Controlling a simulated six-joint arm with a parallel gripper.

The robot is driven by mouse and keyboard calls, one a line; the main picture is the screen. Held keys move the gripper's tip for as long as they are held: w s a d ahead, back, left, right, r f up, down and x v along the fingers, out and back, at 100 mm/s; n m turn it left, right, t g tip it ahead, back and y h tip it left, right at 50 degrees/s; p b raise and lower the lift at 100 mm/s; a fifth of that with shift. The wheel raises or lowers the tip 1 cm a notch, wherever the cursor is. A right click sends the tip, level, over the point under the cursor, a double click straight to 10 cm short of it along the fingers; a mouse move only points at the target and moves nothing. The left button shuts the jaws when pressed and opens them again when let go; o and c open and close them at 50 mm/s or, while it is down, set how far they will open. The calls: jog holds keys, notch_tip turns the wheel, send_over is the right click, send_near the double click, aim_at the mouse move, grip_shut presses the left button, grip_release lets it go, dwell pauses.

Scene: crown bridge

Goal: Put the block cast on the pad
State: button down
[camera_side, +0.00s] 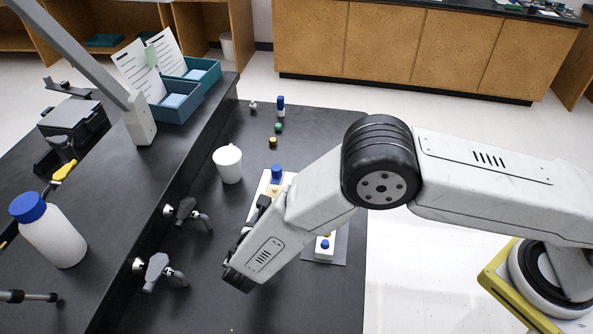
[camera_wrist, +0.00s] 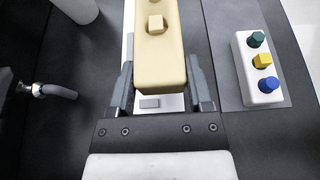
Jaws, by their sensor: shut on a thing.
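In the wrist view, a long cream block cast (camera_wrist: 158,60) with a small beige cube-shaped knob on top sits between the two dark fingers of my gripper (camera_wrist: 160,80). My gripper is shut on its sides. The cast runs out of the top of that view. A flat grey pad (camera_wrist: 222,72) lies to its right. A white block (camera_wrist: 245,60) with green, yellow and blue pegs rests on the pad. In the side view the white block (camera_side: 318,254) and pad (camera_side: 338,259) show partly behind my arm, which hides most of the gripper and cast.
A white board (camera_wrist: 174,102) lies beneath the cast, with a blue-topped piece (camera_side: 277,173) near it. Small coloured pieces (camera_side: 279,127) are at the back. The front of the dark bench (camera_side: 300,310) is clear.

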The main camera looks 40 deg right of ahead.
jog(key=shift+w+a+f, duration=0.25)
jog(key=shift+w+f, duration=0.35)
jog(key=shift+f, duration=0.15)
jog(key=shift+w+a+f, duration=0.25)
jog(key=shift+w+f, duration=0.35)
jog(key=shift+f, duration=0.1)
jog(key=shift+w+a+f, duration=0.15)
jog(key=shift+w+f, duration=0.1)
jog(key=shift+f, duration=1.55)
jog(key=shift+f, duration=0.15)
grip_release()
jog(key=shift+a, duration=0.1)
jog(key=shift+v, duration=3.8)
